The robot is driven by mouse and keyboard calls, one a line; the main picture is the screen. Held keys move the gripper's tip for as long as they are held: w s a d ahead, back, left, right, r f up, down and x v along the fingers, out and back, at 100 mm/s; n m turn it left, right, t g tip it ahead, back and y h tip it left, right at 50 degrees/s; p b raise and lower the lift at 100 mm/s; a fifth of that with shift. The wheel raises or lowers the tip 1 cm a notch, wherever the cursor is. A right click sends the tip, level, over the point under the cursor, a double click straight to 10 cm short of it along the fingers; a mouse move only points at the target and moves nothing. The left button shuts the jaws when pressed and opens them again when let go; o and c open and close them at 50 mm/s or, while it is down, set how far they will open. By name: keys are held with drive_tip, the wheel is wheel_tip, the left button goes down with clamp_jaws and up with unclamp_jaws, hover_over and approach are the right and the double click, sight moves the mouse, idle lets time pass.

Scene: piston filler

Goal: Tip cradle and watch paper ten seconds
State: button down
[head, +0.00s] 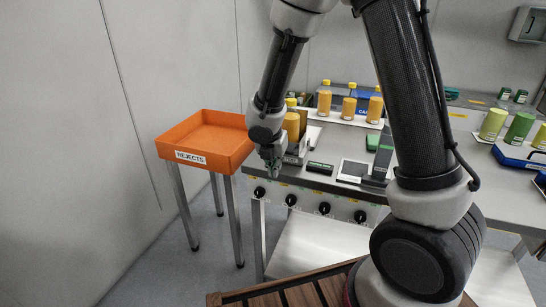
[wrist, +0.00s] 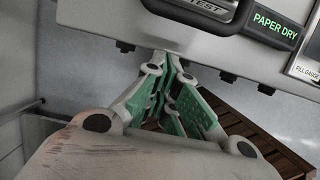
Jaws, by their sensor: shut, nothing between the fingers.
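My gripper (head: 272,168) is shut and empty at the front edge of the steel bench, at the bench's left end. In the wrist view its green-padded fingers (wrist: 174,75) point at the bench edge. Just behind it in the head view stands a yellow bottle (head: 291,127), partly covered by my arm, on what looks like the cradle (head: 296,152). A black piece marked TEST (wrist: 205,7) shows at the wrist view's top edge, cut off. A green-lettered PAPER DRY plate (wrist: 275,25) lies to its right. I cannot make out the paper itself.
An orange REJECTS tray (head: 207,143) on legs stands left of the bench, empty. Several black knobs (head: 291,200) line the bench front below my gripper. More yellow bottles (head: 349,107) stand behind, and green ones (head: 492,124) at right. A slatted wooden surface (head: 290,292) lies low in front.

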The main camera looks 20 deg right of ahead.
drive_tip(key=shift+w+d+r, duration=0.4)
drive_tip(key=shift+w+r, duration=0.1)
drive_tip(key=shift+r, duration=0.1)
drive_tip(key=shift+w+d+r, duration=0.35)
drive_tip(key=shift+w+r, duration=0.1)
drive_tip(key=shift+r, duration=0.15)
drive_tip(key=shift+w+r, duration=0.1)
drive_tip(key=shift+r, duration=0.15)
